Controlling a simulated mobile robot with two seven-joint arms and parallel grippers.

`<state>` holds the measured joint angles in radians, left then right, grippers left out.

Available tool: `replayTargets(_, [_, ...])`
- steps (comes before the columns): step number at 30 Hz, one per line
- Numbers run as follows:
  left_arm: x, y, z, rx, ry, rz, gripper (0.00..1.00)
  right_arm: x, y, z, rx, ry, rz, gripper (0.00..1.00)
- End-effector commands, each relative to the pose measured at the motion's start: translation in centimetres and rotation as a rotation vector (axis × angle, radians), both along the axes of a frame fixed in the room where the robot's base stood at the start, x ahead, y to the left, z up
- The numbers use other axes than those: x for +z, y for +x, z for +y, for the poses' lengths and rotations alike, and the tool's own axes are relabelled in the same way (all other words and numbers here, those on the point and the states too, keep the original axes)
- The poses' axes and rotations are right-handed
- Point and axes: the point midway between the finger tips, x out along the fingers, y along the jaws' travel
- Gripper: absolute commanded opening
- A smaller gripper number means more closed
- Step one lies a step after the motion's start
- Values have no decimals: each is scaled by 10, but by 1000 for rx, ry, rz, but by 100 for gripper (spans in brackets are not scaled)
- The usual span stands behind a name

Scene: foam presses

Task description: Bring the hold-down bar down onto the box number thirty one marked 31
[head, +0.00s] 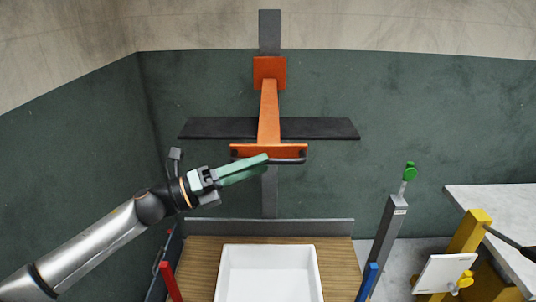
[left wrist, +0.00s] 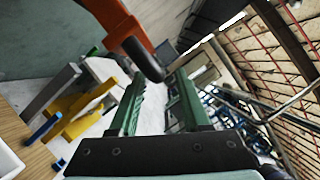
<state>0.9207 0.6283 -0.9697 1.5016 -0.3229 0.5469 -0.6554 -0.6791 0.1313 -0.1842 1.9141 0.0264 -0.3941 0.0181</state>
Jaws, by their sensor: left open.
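The orange hold-down bar (head: 269,112) is raised on a grey upright post (head: 269,32) and reaches forward over the bench. A dark handle (head: 290,161) runs across its front end. A white open box (head: 269,249) stands on the wooden bench below, well beneath the bar; no number 31 can be read on it. My left gripper (head: 265,160), with green fingers, is open at the left part of the handle. In the left wrist view the handle (left wrist: 143,60) lies just beyond the fingertips, near the gap between them; contact cannot be told. My right gripper is not in view.
The wooden bench (head: 198,262) has a red post (head: 170,281) at left and a blue one (head: 367,280) at right. A grey post with a green knob (head: 410,171), a yellow fixture (head: 468,232) and a pale table (head: 500,203) stand to the right.

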Motion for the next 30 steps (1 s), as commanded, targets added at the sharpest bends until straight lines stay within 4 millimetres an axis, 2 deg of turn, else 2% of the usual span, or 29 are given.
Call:
replayTargets(1, [5, 2, -8, -2, -1, -2, 47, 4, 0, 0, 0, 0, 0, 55])
replayTargets(6, [7, 9, -24, 1, -1, 0, 47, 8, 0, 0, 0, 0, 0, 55])
replayTargets(17, [6, 10, -28, 1, -1, 0, 47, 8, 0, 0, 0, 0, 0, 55])
replayTargets(30, [6, 10, -28, 1, -1, 0, 0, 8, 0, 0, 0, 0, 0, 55])
